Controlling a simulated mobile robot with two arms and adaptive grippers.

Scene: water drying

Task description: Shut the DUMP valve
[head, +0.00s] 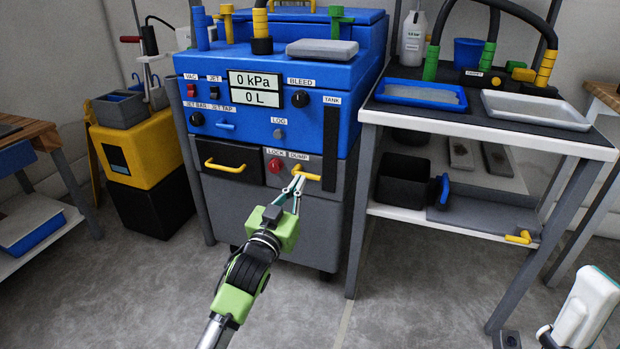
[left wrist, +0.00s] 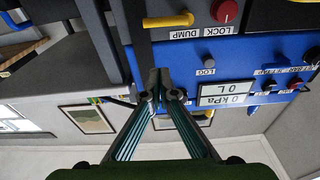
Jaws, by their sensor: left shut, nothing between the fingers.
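The DUMP valve's yellow handle (head: 309,176) lies about level on the front of the blue and grey machine, under the DUMP label. In the left wrist view, which is upside down, the yellow handle (left wrist: 166,21) shows whole and level. My left gripper (head: 298,179) is shut and empty, its fingertips overlapping the handle's left part in the head view. In the left wrist view the fingertips (left wrist: 166,88) appear apart from the handle; depth is hard to judge. My right gripper is not in view.
The red LOCK knob (head: 275,166) is just left of the handle. A drawer with a yellow pull (head: 225,167) is further left. A dark vertical bar (head: 330,148) stands close on the right. A bench (head: 375,114) with trays stands to the right. Floor in front is clear.

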